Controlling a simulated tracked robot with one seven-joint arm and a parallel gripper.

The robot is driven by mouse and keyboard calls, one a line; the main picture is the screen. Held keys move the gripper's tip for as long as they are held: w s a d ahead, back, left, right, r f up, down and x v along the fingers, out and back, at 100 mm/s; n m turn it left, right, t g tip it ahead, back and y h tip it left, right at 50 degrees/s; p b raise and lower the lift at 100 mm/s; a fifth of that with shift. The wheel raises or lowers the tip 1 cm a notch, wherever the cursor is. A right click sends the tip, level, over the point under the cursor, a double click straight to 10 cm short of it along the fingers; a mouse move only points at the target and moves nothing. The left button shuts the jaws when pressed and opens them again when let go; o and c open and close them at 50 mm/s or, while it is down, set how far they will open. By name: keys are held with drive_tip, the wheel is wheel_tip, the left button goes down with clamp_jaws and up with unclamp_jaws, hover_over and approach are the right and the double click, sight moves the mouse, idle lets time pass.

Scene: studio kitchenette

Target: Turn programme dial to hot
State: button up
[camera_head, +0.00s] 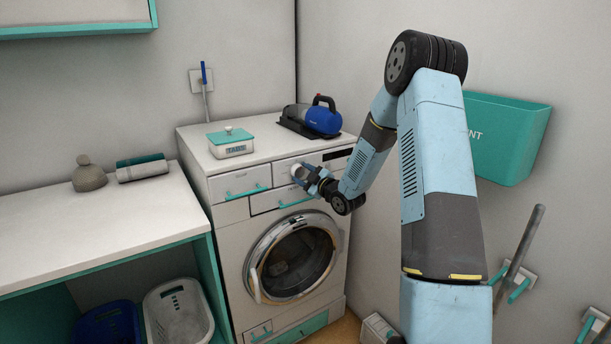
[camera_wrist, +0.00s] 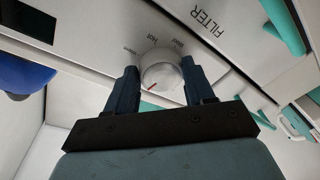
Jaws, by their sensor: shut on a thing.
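The washing machine (camera_head: 228,228) stands against the back wall with its round glass door closed. The programme dial (camera_wrist: 161,72) is a pale round knob on its front panel, with a red pointer mark on its face. The wrist view shows "Hot" and other, smaller labels around it. My gripper (camera_wrist: 160,84) is shut on the dial, one dark finger on each side. In the head view my gripper (camera_head: 304,176) reaches the upper front panel, where my fingers partly cover the dial.
Teal drawer handles (camera_head: 247,192) stick out near the dial. A teal wall bin (camera_head: 507,137) hangs at right. A counter (camera_head: 95,222) stands at left.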

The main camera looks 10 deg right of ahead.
drive_tip(key=m, duration=0.6)
drive_tip(key=shift+f+m+t, duration=0.15)
drive_tip(key=shift+m+t, duration=0.25)
drive_tip(key=m+t+h, duration=0.1)
drive_tip(key=m, duration=0.6)
drive_tip(key=shift+a, duration=0.1)
drive_tip(key=m+h, duration=0.1)
drive_tip(key=m, duration=0.2)
drive_tip(key=m+h, duration=0.1)
drive_tip(key=m, duration=0.3)
drive_tip(key=shift+a+m+t, duration=0.1)
drive_tip(key=shift+m+t, duration=0.2)
drive_tip(key=m+h, duration=0.1)
drive_tip(key=m, duration=0.5)
drive_tip(key=shift+s, duration=0.1)
drive_tip(key=o, duration=1)
drive_tip(key=shift+a, duration=0.1)
